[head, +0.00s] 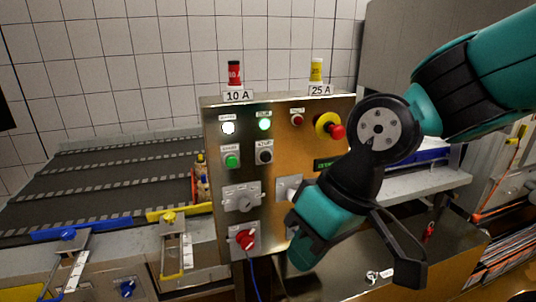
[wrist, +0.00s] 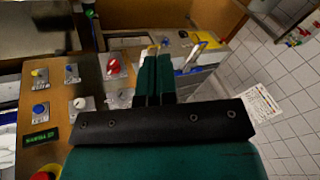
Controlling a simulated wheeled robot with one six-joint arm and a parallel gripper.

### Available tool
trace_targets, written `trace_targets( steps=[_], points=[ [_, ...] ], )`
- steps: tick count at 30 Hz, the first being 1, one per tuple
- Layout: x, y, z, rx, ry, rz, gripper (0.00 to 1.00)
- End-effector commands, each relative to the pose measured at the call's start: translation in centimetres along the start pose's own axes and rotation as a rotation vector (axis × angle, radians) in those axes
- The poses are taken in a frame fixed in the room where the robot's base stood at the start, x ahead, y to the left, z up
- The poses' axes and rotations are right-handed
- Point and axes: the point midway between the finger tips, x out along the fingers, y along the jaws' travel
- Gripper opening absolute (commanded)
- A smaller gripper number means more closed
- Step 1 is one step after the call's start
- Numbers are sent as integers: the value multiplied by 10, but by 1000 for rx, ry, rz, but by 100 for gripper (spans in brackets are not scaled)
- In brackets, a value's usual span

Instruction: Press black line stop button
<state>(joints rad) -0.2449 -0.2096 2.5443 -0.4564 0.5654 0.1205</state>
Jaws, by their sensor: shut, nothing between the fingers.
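The black stop button (head: 264,154) is a round black cap on a light plate in the head view. It sits on the steel control panel (head: 220,166), right of a green button (head: 231,161) and below a lit green lamp (head: 264,124). My gripper (wrist: 153,56) shows in the wrist view with its two teal fingers together and nothing between them. In the head view my arm's end hangs before the panel's lower right, apart from the black button; the fingertips are not clear there. I cannot single out the black button in the wrist view.
A red-and-yellow emergency button (head: 328,126) and a small red button (head: 297,119) are on the panel's upper right. A grey rotary switch (head: 244,200) and a red one (head: 245,238) sit lower. A dark conveyor (head: 100,190) runs at left.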

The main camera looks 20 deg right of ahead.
Motion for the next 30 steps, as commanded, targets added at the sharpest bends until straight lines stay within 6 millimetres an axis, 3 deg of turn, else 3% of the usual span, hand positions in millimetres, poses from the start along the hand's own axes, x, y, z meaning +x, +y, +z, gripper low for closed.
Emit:
trace_targets(
  steps=[3, 6, 9, 12, 18, 30],
  points=[
    [2, 21, -57, 308, 141, -9, 0],
    [11, 51, -101, 590, 296, -25, 0],
    [19, 85, -133, 830, 447, -51, 0],
    [24, 113, -151, 1006, 574, -82, 0],
    [30, 142, -164, 1165, 708, -129, 0],
    [32, 145, -166, 1174, 722, -135, 0]
  ],
)
